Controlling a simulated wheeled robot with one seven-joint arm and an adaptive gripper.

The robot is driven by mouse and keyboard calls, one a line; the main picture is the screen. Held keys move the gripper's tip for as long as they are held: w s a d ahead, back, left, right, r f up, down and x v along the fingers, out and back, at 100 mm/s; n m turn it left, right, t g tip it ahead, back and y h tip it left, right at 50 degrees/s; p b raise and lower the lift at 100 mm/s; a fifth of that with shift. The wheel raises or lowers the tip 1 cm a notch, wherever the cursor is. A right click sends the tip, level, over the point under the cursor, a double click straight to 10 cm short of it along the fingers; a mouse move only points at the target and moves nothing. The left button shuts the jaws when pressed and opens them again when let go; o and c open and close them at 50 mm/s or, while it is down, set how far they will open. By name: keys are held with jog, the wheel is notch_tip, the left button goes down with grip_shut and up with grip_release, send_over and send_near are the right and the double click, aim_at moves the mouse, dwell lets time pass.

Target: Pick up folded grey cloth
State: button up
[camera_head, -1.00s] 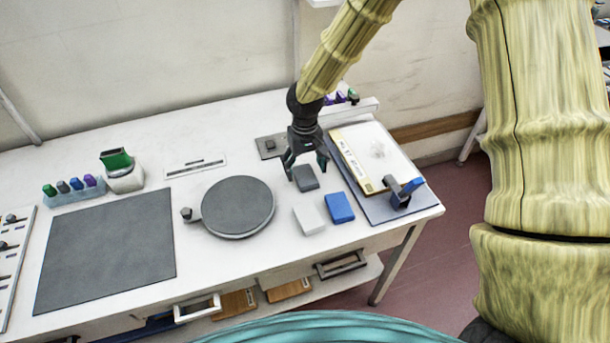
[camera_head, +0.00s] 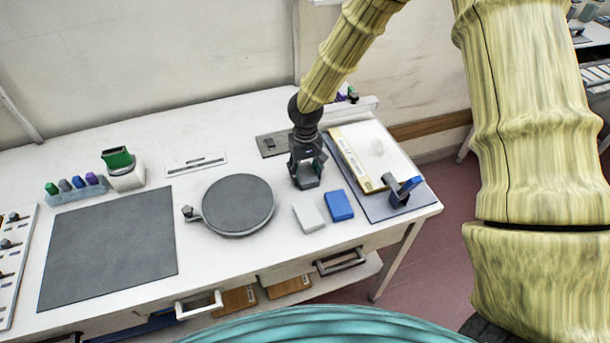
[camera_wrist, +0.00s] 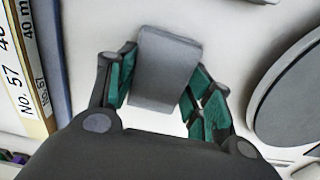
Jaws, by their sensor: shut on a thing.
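The folded grey cloth (camera_head: 307,182) is a small dark grey block on the white table, left of the blue pad. My gripper (camera_head: 307,174) is directly over it with its fingers down on either side. In the wrist view the grey cloth (camera_wrist: 163,72) sits between the green-padded fingertips of my gripper (camera_wrist: 160,80). My gripper is shut on the cloth. The cloth appears to be at table level; I cannot tell whether it is touching the surface.
A white block (camera_head: 309,218) and a blue block (camera_head: 339,206) lie just in front. A round grey plate (camera_head: 238,204) is to the left. A blue-grey board (camera_head: 408,208) with a paper pad (camera_head: 385,150) is to the right. A dark mat (camera_head: 108,247) covers the left table.

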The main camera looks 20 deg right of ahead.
aim_at(305, 173)
jog(key=shift+r, duration=0.1)
notch_tip(305, 173, up, 18)
jog(key=b, duration=0.3)
dwell(0.5)
